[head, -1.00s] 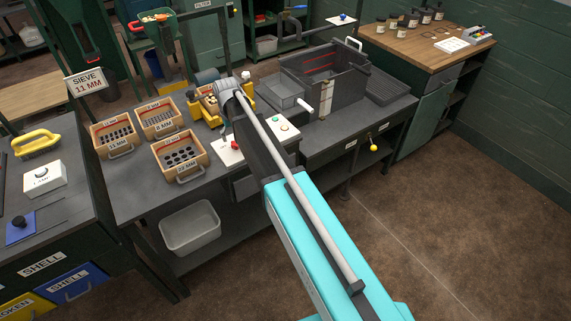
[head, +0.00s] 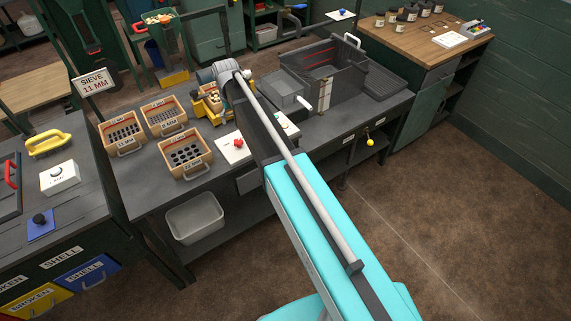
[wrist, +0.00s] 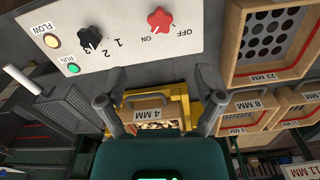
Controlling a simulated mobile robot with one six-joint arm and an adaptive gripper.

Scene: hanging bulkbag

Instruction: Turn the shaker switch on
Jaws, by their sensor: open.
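The shaker switch is a red star-shaped knob (wrist: 160,19) marked ON and OFF on a white panel (wrist: 116,50), at the top of the wrist view. In the head view the red knob (head: 238,143) sits on the panel just left of my arm. I cannot tell its setting. My gripper (wrist: 160,100) is open and empty; its two fingers are apart and clear of the knob, which lies above the gap between them in the picture. Beyond the fingers is the yellow shaker (wrist: 182,108) with a 4 MM sieve (wrist: 153,116). The head view hides the fingers.
The panel also holds a black numbered dial (wrist: 91,38), a green RUN lamp (wrist: 74,69) and a FLOW lamp (wrist: 52,41). Wooden sieve boxes (head: 185,155) stand left of the panel. A dark hopper box (head: 325,75) stands to the right.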

